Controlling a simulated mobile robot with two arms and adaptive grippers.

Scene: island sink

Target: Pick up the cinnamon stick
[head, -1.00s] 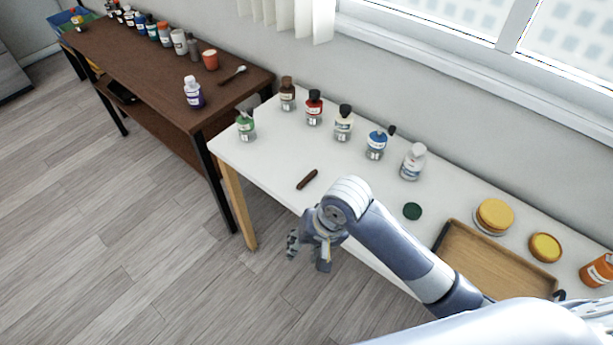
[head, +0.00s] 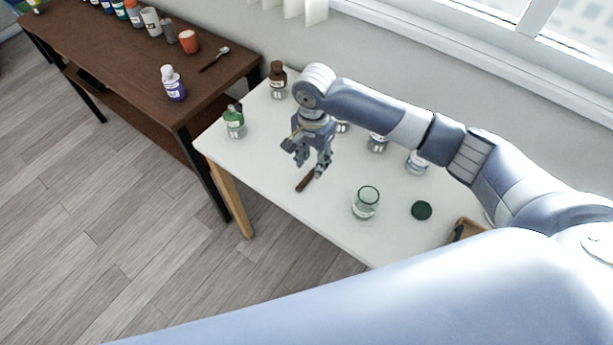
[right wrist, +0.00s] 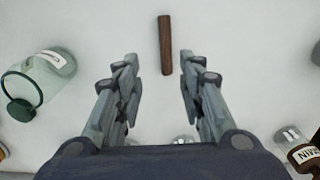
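The cinnamon stick (head: 304,183) is a short dark brown rod lying on the white table, near its front edge. My right gripper (head: 311,164) is above the table, pointing down, with its fingertips close over the far end of the stick in the head view. In the right wrist view the fingers of the gripper (right wrist: 160,62) are spread apart with nothing between them. There the stick (right wrist: 165,45) lies upright in the picture, in line with the gap and mostly beyond the fingertips. I cannot tell the exact height above it. My left gripper is not in view.
An open glass jar (head: 366,205) stands right of the stick, with a green lid (head: 421,210) farther right. Other bottles are partly behind my arm. A wooden tray (head: 466,231) shows at right.

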